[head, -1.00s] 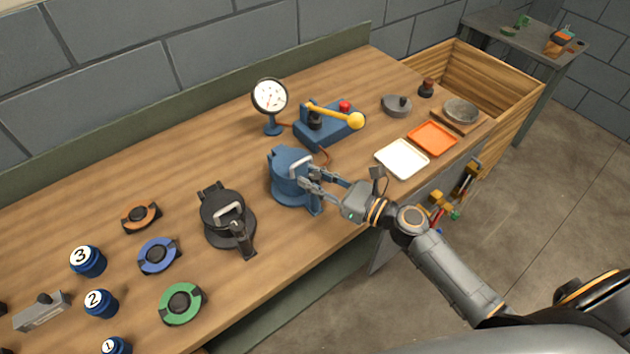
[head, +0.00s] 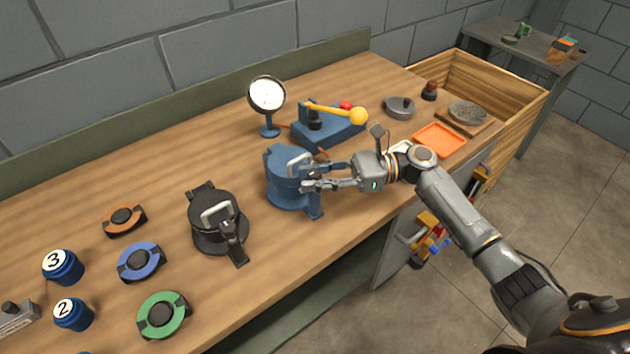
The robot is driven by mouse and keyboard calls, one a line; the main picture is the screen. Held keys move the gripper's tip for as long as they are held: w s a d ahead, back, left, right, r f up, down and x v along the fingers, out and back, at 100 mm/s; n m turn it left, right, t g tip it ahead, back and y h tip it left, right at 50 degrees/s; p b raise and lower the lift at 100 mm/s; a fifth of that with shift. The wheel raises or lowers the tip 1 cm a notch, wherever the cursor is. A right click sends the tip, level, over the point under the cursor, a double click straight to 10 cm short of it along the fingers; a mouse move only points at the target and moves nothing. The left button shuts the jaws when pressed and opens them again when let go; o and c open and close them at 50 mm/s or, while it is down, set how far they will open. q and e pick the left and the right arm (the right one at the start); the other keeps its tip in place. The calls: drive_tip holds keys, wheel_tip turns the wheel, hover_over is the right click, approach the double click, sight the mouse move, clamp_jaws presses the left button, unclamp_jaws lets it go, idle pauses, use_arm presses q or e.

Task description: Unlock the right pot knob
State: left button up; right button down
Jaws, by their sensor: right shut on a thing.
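The right pot is the blue pot (head: 283,190) on the workbench, with a pale grey handle (head: 297,161) on its lid. My right gripper (head: 312,178) is at the right side of this pot, level with its upper part. Its fingers are closed on the pot's knob, which is mostly hidden between them. A black pot (head: 213,235) to the left has a similar lid handle and a dark knob (head: 229,229) at its front. My left gripper is not in view.
An orange tray (head: 440,140) lies to the right. Coloured discs and numbered blue jars are at left. The bench between the pots is clear.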

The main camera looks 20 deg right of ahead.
drive_tip(key=shift+g, duration=0.4)
drive_tip(key=c, duration=1.1)
unclamp_jaws()
drive_tip(key=shift+o, duration=0.2)
